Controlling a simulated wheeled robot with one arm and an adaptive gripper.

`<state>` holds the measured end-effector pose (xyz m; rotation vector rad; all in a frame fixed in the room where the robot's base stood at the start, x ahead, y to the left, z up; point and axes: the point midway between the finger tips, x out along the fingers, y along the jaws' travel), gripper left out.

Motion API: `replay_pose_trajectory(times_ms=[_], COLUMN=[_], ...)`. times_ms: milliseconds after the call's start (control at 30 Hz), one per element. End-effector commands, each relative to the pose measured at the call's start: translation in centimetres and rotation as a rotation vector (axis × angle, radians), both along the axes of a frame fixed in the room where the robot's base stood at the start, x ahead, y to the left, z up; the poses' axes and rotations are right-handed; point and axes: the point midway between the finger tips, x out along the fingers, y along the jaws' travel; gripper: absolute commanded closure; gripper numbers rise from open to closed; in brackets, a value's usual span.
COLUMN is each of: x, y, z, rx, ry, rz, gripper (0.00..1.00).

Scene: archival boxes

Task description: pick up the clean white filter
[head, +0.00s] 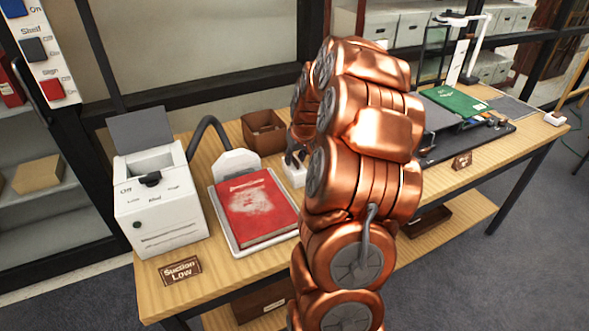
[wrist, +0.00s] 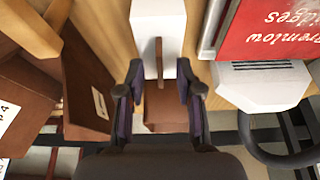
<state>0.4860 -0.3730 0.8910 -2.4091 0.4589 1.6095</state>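A white block-shaped thing (wrist: 158,20), which may be the clean white filter, stands on the wooden table. It shows in the wrist view at top centre, with a thin brown upright part (wrist: 159,62) in front of it. In the head view a small white block (head: 294,174) shows beside my arm, partly hidden by it. My gripper (wrist: 160,78) is open, its two dark fingers apart on either side of the lower part of the white thing. Nothing is visibly held, and I cannot tell whether the fingers touch it. In the head view my gripper (head: 296,150) is mostly hidden.
A red book (head: 256,207) lies in a white tray beside a white nozzle (head: 236,162) with a black hose. A white suction machine (head: 160,210) stands at left. A brown open box (head: 263,132) is behind. Brown labelled boxes (wrist: 88,85) stand close on the wrist view's left.

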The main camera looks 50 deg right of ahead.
Motion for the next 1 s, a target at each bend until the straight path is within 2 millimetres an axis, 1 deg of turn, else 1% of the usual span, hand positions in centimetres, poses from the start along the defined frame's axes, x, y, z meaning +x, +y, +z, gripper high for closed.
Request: replay_pose_trajectory(times_ms=[100,267,367,600,633,1000], x=[0.17,0.19,0.19,0.18,0.19,0.19], y=[-0.05,-0.06,-0.05,-0.06,-0.06,-0.06], z=[-0.47,-0.48,-0.49,-0.48,-0.48,-0.47], rx=[0.0,0.0,0.0,0.0,0.0,0.0], ry=[0.001,0.0,0.0,0.0,0.0,0.0], rz=[0.0,0.0,0.0,0.0,0.0,0.0], gripper=[0.65,0.65,0.73,0.98,1.0,1.0])
